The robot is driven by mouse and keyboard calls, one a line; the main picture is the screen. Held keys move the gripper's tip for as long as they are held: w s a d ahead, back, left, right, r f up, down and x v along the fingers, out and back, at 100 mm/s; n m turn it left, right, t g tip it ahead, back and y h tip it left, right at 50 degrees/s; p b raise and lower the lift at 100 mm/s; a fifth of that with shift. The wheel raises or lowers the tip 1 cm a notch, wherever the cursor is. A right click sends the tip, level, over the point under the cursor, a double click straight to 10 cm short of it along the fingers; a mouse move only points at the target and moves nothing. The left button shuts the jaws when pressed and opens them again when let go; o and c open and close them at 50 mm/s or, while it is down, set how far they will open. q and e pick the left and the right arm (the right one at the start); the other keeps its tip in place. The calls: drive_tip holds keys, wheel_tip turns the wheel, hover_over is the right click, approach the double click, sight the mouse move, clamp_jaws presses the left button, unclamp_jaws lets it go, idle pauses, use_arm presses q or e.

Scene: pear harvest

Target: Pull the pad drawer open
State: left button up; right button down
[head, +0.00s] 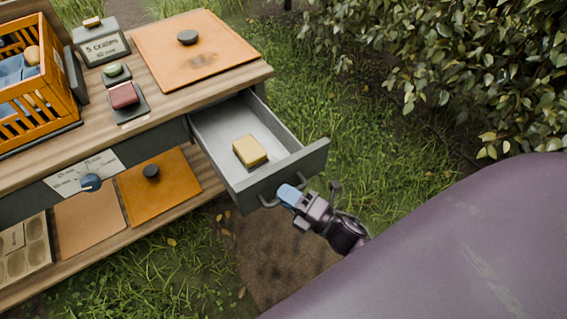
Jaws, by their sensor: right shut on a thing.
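The pad drawer (312,160) is a grey drawer pulled out from under the wooden bench top, at the middle of the head view. A yellow pad (250,151) lies on its floor. A curved metal handle (268,203) is on its front. My right gripper (288,196), with blue fingertips, is at the handle's right part and shut on it. The gripper hides part of the handle. My left gripper is not in view.
The wooden bench (180,84) holds an orange crate (61,95), an orange board with a dark knob (197,50) and a red block (123,94). A lower shelf (95,240) carries boards. Grass and a leafy hedge (450,60) lie to the right.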

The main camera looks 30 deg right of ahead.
drive_tip(key=c, duration=1.1)
unclamp_jaws()
drive_tip(key=shift+c, duration=0.2)
drive_tip(key=shift+s, duration=0.1)
drive_tip(key=v, duration=1)
drive_tip(key=shift+s+d, duration=0.2)
drive_tip(key=shift+s, duration=0.1)
